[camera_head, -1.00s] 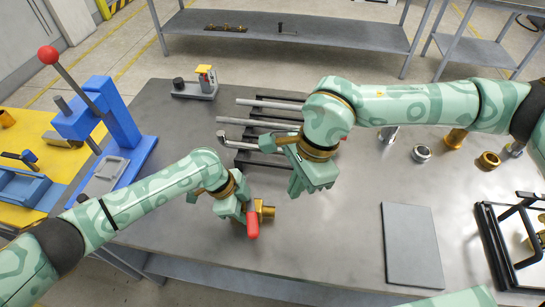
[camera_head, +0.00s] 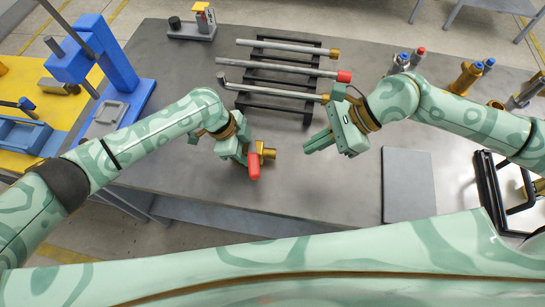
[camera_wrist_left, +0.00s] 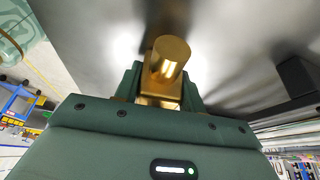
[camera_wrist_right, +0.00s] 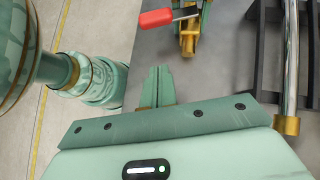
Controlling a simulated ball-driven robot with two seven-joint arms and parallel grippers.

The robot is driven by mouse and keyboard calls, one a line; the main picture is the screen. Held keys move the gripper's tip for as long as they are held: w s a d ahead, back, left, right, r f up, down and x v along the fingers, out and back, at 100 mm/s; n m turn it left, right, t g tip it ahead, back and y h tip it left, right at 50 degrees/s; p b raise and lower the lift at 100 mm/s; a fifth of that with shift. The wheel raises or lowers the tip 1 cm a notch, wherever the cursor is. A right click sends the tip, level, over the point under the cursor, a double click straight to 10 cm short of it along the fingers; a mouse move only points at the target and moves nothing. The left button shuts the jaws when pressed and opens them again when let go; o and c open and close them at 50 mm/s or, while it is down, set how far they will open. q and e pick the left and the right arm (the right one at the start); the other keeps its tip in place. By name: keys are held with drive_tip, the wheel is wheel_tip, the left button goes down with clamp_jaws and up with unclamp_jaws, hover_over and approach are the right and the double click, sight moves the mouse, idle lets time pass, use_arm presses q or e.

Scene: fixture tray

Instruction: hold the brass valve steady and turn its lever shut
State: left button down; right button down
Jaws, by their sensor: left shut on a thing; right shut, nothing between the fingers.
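The brass valve (camera_head: 268,153) is over the table in the middle of the head view, its red lever (camera_head: 254,166) pointing to the table's near edge. My left gripper (camera_head: 244,152) is shut on the valve from the left. In the left wrist view the brass body (camera_wrist_left: 170,58) stands between the fingers (camera_wrist_left: 160,88), which hide part of it; the lever is not visible there. My right gripper (camera_head: 308,147) is shut and empty, right of the valve and apart from it. The right wrist view shows its fingers (camera_wrist_right: 158,86) below the red lever (camera_wrist_right: 165,17) and brass body (camera_wrist_right: 188,40).
A black rack (camera_head: 270,105) with metal rods lies behind the valve, close to my right gripper. A grey plate (camera_head: 408,186) lies to the right, a black frame (camera_head: 490,192) beyond it. A blue press (camera_head: 105,60) stands at the left. The table near the valve is clear.

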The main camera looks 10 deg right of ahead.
sight(253, 158)
drive_tip(key=a+f, duration=0.5)
drive_tip(key=a, duration=0.4)
drive_tip(key=shift+s+a, duration=0.1)
drive_tip(key=shift+a, duration=0.05)
drive_tip(key=shift+s+a, duration=0.25)
drive_tip(key=shift+a, duration=0.25)
drive_tip(key=shift+s+a, duration=0.2)
drive_tip(key=shift+a, duration=0.25)
